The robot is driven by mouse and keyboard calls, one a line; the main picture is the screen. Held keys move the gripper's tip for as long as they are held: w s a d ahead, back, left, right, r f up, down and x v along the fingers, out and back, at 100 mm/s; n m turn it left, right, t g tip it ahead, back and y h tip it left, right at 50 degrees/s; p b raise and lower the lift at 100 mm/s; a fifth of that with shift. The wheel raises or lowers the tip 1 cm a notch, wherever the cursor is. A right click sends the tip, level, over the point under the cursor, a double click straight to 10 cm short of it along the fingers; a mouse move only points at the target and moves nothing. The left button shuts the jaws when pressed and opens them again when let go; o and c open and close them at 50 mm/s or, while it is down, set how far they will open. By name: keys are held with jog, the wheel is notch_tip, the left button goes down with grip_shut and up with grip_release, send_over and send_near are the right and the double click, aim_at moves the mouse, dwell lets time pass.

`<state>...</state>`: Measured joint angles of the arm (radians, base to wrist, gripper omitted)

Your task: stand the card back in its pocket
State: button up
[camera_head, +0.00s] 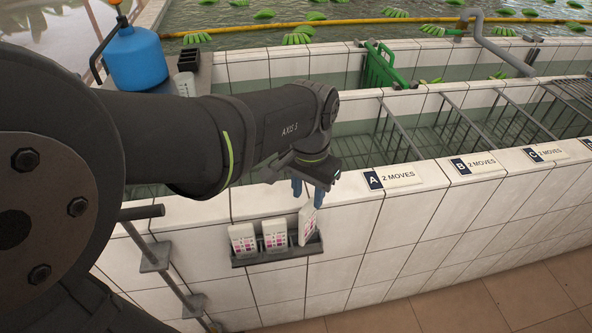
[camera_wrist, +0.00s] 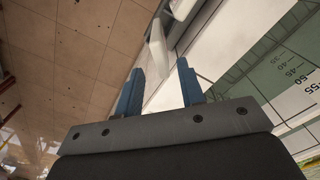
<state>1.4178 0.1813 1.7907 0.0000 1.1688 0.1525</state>
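A dark rack (camera_head: 278,257) on the white tiled wall holds three white cards with pink marks. The left card (camera_head: 242,240) and the middle card (camera_head: 274,236) sit low in it. The right card (camera_head: 307,226) is tilted and stands higher, at the rack's right end; whether its lower edge is inside the pocket I cannot tell. My gripper (camera_head: 308,196) is just above the right card, its blue fingers apart. In the wrist view my gripper (camera_wrist: 159,74) is open and empty, with a white card (camera_wrist: 158,48) edge-on beyond and between the fingertips.
The wall's top ledge carries plates marked A (camera_head: 393,177), B (camera_head: 475,164) and C. A blue jug (camera_head: 135,60) stands at the back left. Tiled floor (camera_head: 520,305) is clear in front.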

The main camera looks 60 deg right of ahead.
aim_at(308, 205)
jog(key=shift+r, duration=2.15)
notch_tip(308, 205, down, 13)
jog(key=shift+f, duration=0.15)
jog(key=shift+r, duration=0.5)
notch_tip(308, 205, up, 12)
jog(key=shift+r, duration=0.25)
notch_tip(308, 205, down, 14)
jog(key=shift+r, duration=0.1)
notch_tip(308, 205, up, 6)
jog(key=shift+f, duration=0.25)
jog(key=shift+s+a+r, duration=0.1)
jog(key=shift+s+r, duration=0.1)
jog(key=shift+s, duration=0.05)
